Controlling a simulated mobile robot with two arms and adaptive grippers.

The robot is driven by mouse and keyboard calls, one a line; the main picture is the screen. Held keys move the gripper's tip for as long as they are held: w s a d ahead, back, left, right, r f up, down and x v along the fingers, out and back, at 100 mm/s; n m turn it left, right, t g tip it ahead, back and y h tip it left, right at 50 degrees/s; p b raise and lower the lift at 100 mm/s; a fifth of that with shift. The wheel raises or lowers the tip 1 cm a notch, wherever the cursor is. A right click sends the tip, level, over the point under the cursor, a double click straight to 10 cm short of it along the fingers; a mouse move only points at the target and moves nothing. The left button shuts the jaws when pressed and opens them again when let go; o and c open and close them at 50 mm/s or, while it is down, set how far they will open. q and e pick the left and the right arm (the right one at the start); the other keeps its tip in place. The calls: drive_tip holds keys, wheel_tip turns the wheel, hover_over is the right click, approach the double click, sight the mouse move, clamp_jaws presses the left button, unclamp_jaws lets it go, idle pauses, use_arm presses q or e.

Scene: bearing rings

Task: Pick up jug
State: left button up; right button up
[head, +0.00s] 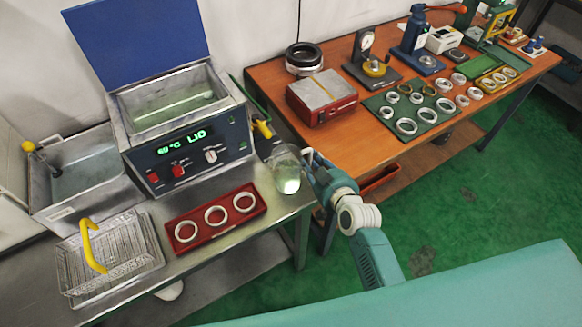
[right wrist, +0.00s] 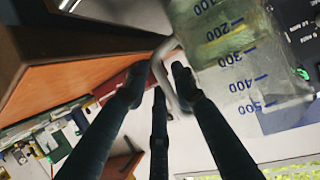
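The jug (head: 287,172) is clear, with blue graduation marks. In the head view it stands at the right end of the steel bench, beside the heated bath. It also shows large at the upper right of the right wrist view (right wrist: 238,62), with its pale handle (right wrist: 158,70) toward my fingers. My right gripper (head: 308,157) is at the jug's right side. In the right wrist view its dark fingers (right wrist: 158,78) are spread on both sides of the handle, one inside the loop. Firm contact is not visible. My left gripper is not in view.
The bath (head: 190,130) with a raised blue lid (head: 140,40) stands left of the jug. A red ring tray (head: 189,243) and a wire basket (head: 85,280) lie in front. The wooden table (head: 335,138) is close on the right, with a red box (head: 322,110).

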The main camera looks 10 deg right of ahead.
drive_tip(key=shift+w+f, duration=0.3)
drive_tip(key=shift+w, duration=0.3)
drive_tip(key=shift+s, duration=0.1)
clamp_jaws()
drive_tip(key=shift+r, duration=0.1)
drive_tip(key=shift+r, duration=0.15)
